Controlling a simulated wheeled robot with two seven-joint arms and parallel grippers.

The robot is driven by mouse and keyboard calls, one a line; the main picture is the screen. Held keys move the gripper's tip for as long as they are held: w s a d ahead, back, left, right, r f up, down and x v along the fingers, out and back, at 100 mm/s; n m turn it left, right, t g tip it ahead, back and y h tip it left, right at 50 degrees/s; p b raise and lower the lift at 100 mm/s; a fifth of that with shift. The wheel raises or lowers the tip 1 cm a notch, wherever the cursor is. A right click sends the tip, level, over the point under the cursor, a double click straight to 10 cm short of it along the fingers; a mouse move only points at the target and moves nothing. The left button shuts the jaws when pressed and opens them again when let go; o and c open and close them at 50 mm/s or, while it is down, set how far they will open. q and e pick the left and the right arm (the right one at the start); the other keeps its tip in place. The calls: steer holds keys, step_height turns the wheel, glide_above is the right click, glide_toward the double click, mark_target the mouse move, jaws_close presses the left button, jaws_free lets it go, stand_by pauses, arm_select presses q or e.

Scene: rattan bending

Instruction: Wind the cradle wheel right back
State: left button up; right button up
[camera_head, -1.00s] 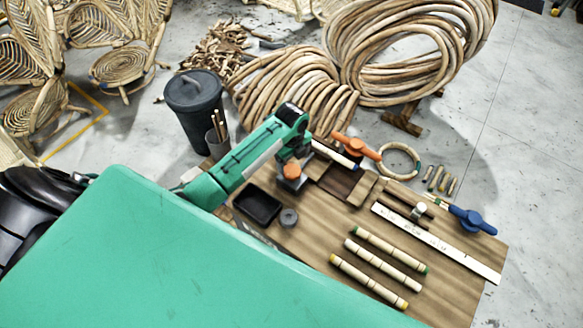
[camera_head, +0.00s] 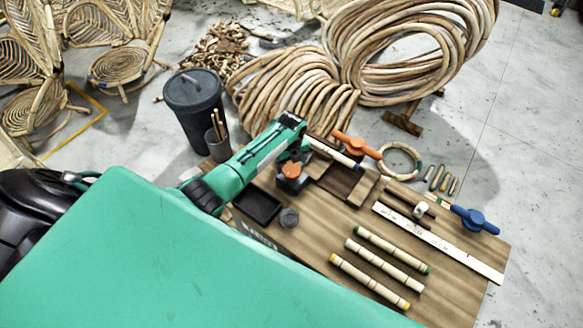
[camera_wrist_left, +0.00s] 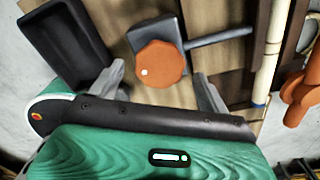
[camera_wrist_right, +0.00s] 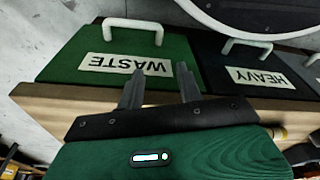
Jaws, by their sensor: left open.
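The cradle wheel, an orange faceted knob (camera_head: 291,170) on a grey block, stands at the table's far left side. In the left wrist view the wheel (camera_wrist_left: 160,63) has a white dot on its top, and a dark rod runs right from its block. My left gripper (camera_wrist_left: 159,70) is open, with one finger on each side of the wheel and gaps visible. In the head view my green arm hides part of the area behind the wheel. My right gripper (camera_wrist_right: 161,67) is open and empty over a green lid marked WASTE (camera_wrist_right: 75,55).
Several cut rattan pieces (camera_head: 384,267) and a white ruler (camera_head: 440,245) lie on the table.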

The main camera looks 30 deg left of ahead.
arm_select(q)
steer(key=shift+f, duration=1.3)
arm_select(e)
steer(key=shift+w+a+r, duration=0.15)
steer(key=shift+w+r, duration=0.15)
steer(key=shift+r, duration=0.5)
arm_select(q)
steer(key=c, duration=1)
steer(key=shift+r, duration=0.1)
